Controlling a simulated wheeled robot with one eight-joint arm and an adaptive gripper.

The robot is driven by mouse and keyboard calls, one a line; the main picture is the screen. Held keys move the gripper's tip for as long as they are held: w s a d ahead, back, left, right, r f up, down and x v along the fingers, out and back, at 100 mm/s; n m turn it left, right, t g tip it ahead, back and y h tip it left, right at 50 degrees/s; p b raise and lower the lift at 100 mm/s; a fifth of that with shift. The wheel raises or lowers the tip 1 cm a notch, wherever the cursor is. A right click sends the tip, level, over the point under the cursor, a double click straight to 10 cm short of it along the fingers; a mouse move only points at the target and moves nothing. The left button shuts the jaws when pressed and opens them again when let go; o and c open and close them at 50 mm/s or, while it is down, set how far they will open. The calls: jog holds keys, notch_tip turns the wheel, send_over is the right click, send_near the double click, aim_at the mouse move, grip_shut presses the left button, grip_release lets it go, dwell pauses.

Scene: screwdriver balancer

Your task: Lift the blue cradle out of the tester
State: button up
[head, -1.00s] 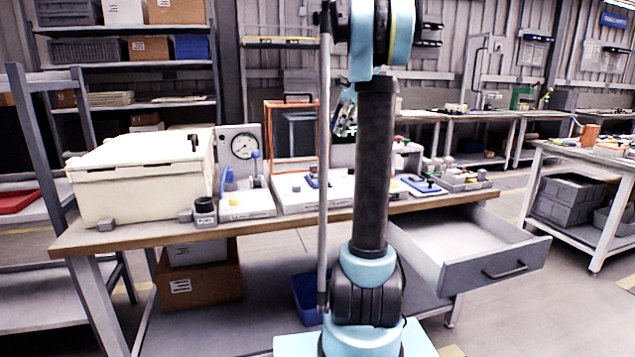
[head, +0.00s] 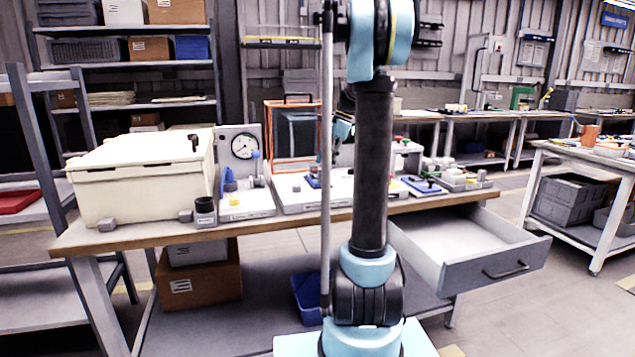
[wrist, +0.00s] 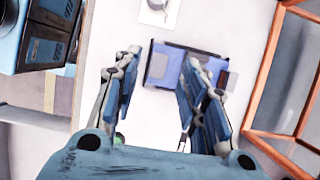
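The blue cradle (wrist: 158,66) is a small blue piece with dark edges, lying on the white top of the tester (wrist: 125,22) in the wrist view. My gripper (wrist: 161,62) is open over it. The left finger is beside the cradle's left edge, and the right finger covers part of its right side. I cannot tell the height between fingertips and cradle. In the head view a small blue piece, seemingly the cradle (head: 313,181), sits on the tester's light base (head: 300,205). My gripper (head: 343,130) is mostly hidden behind my arm there.
An orange frame (wrist: 268,72) stands right of the cradle in the wrist view; it shows behind the tester in the head view (head: 268,130). A round knob (wrist: 158,5) lies beyond the cradle. A cream case (head: 140,180) stands left on the bench. A drawer (head: 495,265) hangs open at right.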

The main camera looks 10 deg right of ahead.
aim_at(322, 170)
jog(key=shift+x, duration=2.25)
jog(key=shift+d, duration=0.1)
grip_shut()
